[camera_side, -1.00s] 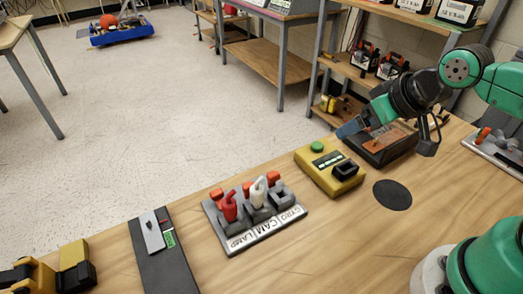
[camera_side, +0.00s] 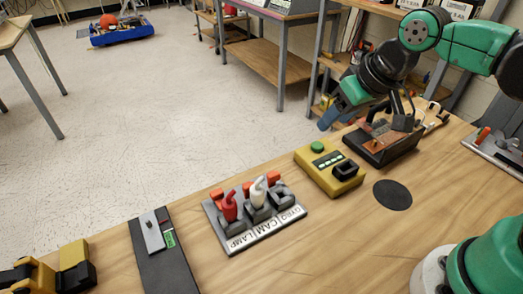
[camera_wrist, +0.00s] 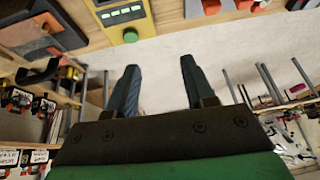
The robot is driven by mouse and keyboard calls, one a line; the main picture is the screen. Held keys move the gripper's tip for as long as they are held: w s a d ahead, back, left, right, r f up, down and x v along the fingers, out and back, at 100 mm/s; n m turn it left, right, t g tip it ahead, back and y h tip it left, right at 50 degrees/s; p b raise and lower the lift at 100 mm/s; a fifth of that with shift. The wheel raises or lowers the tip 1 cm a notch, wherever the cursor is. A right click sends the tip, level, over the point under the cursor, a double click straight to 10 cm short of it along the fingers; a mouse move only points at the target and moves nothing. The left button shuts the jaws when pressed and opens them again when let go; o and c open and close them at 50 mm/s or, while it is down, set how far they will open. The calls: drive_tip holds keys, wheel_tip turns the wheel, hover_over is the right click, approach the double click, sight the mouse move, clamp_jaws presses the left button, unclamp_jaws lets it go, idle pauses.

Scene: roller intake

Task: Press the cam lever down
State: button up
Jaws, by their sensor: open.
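The lever panel (camera_side: 222,238) lies on the bench left of centre in the side view, labelled LAMP, CAM and GYRO. The white lever (camera_side: 258,190) above the CAM label stands upright, beside an upright red lever (camera_side: 229,206) above LAMP. My gripper (camera_side: 334,114) is open and empty in the air, up and to the right of the panel, well apart from it. In the wrist view its two fingers (camera_wrist: 158,72) are spread with nothing between them. Part of what looks like the panel (camera_wrist: 230,10) shows at that view's top edge, with the levers cut off.
A yellow box (camera_side: 318,178) with a green button stands between the panel and a dark tray (camera_side: 375,160) near my gripper. A black round patch (camera_side: 392,195) lies on the bench. A black plate with a switch (camera_side: 165,262) lies left of the panel.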

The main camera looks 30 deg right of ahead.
drive_tip(key=w+a+g, duration=0.3)
drive_tip(key=a, duration=0.5)
drive_tip(key=g, duration=0.2)
approach(249, 185)
drive_tip(key=shift+w+a+h, duration=0.1)
drive_tip(key=shift+a+h, duration=0.05)
drive_tip(key=shift+h, duration=0.15)
drive_tip(key=shift+a+f, duration=0.15)
drive_tip(key=shift+f, duration=4.35)
drive_tip(key=c, duration=0.7)
drive_tip(key=shift+w, duration=0.6)
drive_tip(key=shift+w+f, duration=0.1)
drive_tip(key=shift+w, duration=0.15)
drive_tip(key=shift+w+f, duration=0.15)
drive_tip(key=shift+w, duration=0.05)
